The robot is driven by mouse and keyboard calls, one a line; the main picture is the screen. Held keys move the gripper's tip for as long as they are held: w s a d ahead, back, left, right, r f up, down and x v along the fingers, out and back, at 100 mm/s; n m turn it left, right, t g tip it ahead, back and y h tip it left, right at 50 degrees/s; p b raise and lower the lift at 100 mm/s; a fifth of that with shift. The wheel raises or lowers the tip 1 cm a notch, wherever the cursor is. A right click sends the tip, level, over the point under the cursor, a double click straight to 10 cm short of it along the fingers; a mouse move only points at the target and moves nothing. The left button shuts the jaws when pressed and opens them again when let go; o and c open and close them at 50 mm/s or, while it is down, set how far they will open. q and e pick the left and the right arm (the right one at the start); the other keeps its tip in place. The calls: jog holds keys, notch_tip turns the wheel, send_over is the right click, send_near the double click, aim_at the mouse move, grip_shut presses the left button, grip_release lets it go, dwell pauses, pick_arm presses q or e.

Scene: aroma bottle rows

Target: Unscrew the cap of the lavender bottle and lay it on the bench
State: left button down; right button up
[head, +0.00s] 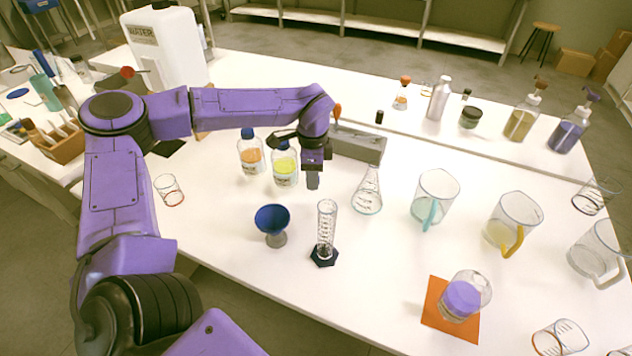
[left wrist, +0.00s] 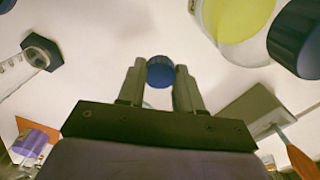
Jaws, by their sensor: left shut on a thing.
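The lavender bottle (head: 462,297), a clear bottle with purple liquid, stands on an orange mat (head: 434,313) at the front right, with no cap visible on it. It also shows in the left wrist view (left wrist: 30,138) at the lower left. My left gripper (head: 313,182) is over the middle of the bench, beside the yellow bottle and far from the lavender one. In the left wrist view its fingers are shut on a blue cap (left wrist: 160,71). I cannot tell whether the cap touches the bench. My right gripper is not in view.
Blue-capped bottles of yellow (head: 285,166) and orange liquid (head: 250,153) stand left of my gripper. An Erlenmeyer flask (head: 367,194), a graduated cylinder (head: 326,225) and a blue funnel (head: 272,217) stand nearby. White bench shows between them.

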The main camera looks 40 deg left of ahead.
aim_at(314, 192)
pick_arm(q)
jog(key=f, duration=0.2)
jog(key=w+f, duration=0.1)
jog(key=shift+a+f, duration=0.15)
jog(key=shift+f, duration=0.55)
jog(key=shift+f, duration=0.2)
jog(key=c, duration=0.8)
grip_release()
jog(key=shift+o, duration=0.2)
notch_tip(314, 192, up, 12)
jog(key=shift+r, duration=0.25)
